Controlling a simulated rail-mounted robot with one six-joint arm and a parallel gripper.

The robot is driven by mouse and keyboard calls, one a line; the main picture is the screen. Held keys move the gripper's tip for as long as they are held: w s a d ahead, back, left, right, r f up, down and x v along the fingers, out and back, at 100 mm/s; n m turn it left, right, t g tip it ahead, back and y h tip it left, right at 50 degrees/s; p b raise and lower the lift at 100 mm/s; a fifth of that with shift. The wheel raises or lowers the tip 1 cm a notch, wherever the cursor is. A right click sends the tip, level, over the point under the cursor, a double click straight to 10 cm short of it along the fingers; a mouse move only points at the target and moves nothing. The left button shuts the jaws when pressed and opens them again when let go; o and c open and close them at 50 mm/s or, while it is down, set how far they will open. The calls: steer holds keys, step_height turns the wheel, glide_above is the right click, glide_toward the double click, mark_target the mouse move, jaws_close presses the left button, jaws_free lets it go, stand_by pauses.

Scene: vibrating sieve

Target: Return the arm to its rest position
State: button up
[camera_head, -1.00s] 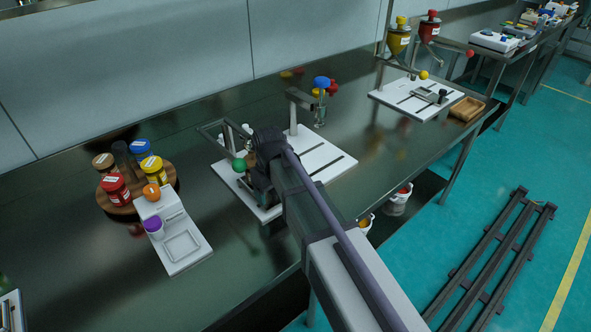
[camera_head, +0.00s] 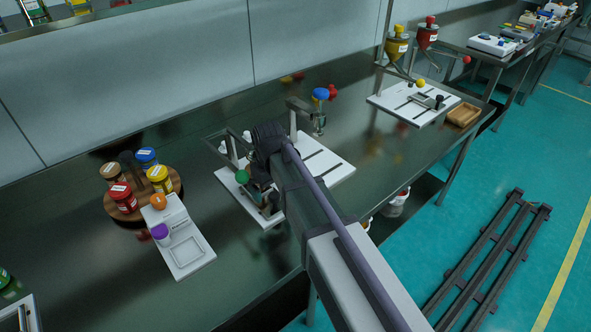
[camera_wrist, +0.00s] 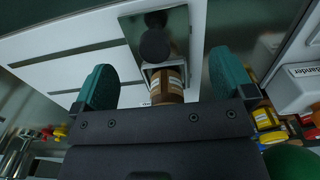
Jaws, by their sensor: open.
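My gripper (camera_wrist: 164,80) shows in the wrist view as two green fingers spread wide apart. It is open and empty. A brown jar with a pale label (camera_wrist: 167,84) lies in line with the gap, just beyond the fingers, in a holder with a dark round knob on a white board. I see no finger closed on the jar. In the head view my arm reaches over the white sieve board (camera_head: 322,160), and the arm's end hides most of the gripper and the jar. A green ball knob (camera_head: 242,177) sits left of the arm's end.
A round wooden rack (camera_head: 176,182) with several jars stands to the left, beside a white scale-like device (camera_head: 188,250). A stand with yellow and red hoppers (camera_head: 397,45) and a wooden tray (camera_head: 465,112) are at the back right. Dark bench surface lies clear between.

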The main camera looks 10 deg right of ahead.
step_height(320, 180, up, 4)
steer(key=p, duration=0.3)
steer(key=shift+f, duration=0.2)
steer(key=s+d+r+m+p, duration=0.1)
steer(key=s+d+m, duration=0.5)
steer(key=s+d, duration=0.6)
steer(key=s, duration=0.3)
steer(key=shift+d+r, duration=0.3)
steer(key=shift+d, duration=0.1)
